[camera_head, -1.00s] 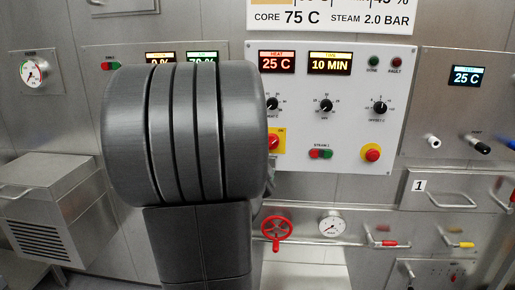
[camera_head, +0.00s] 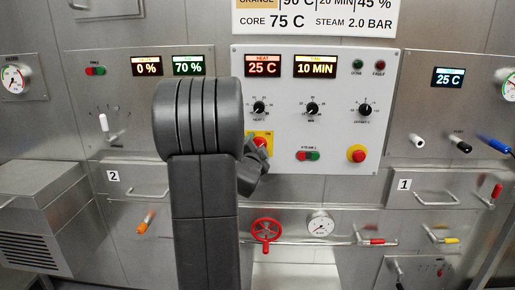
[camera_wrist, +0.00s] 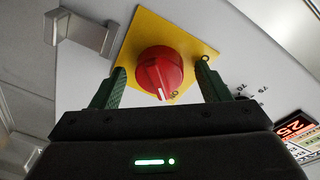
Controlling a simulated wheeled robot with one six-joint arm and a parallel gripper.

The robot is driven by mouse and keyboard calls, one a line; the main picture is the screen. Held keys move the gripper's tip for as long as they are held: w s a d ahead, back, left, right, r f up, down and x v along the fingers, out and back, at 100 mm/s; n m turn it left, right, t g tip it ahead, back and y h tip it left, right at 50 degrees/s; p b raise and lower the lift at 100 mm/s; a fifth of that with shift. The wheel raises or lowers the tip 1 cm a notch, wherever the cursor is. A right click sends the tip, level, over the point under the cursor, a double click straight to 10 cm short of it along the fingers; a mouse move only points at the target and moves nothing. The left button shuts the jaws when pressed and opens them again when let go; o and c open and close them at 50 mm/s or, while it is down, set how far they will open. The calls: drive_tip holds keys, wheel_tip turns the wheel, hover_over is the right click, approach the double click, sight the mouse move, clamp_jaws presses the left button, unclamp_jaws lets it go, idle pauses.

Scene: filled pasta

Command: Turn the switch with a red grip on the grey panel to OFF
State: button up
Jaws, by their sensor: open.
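The switch with the red grip (camera_wrist: 160,72) is a round red knob with a white mark, on a yellow plate (camera_wrist: 190,40). In the wrist view it lies between the two green-padded fingers of my gripper (camera_wrist: 161,76). The fingers are open on either side of it; I cannot tell whether they touch it. In the head view the red grip (camera_head: 260,142) shows on its yellow plate at the lower left of the light grey panel (camera_head: 330,140). My dark gripper (camera_head: 252,163) partly covers it. The white mark points toward the gripper's body in the wrist view. The OFF lettering is not readable.
Black dials (camera_head: 312,109) and lit displays (camera_head: 322,66) are above. A red handwheel (camera_head: 266,230) is below. A metal bracket (camera_wrist: 80,32) is close by.

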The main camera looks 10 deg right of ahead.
drive_tip(key=c, duration=1)
drive_tip(key=shift+o, duration=0.2)
drive_tip(key=shift+f+n+b, duration=0.1)
drive_tip(key=shift+n+b, duration=0.2)
drive_tip(key=shift+n, duration=0.1)
drive_tip(key=shift+d+f+n+t+y+b, duration=0.1)
drive_tip(key=shift+n+t+y+b, duration=0.2)
drive_tip(key=shift+n+b, duration=1.9)
drive_tip(key=shift+d+n+t+y+b, duration=0.1)
drive_tip(key=shift+n+t+y+b, duration=0.3)
drive_tip(key=shift+n, duration=3.55)
drive_tip(key=shift+f+n+t+y+b, duration=0.15)
drive_tip(key=shift+n+b, duration=1.2)
drive_tip(key=shift+n, duration=1.7)
drive_tip(key=shift+r, duration=0.15)
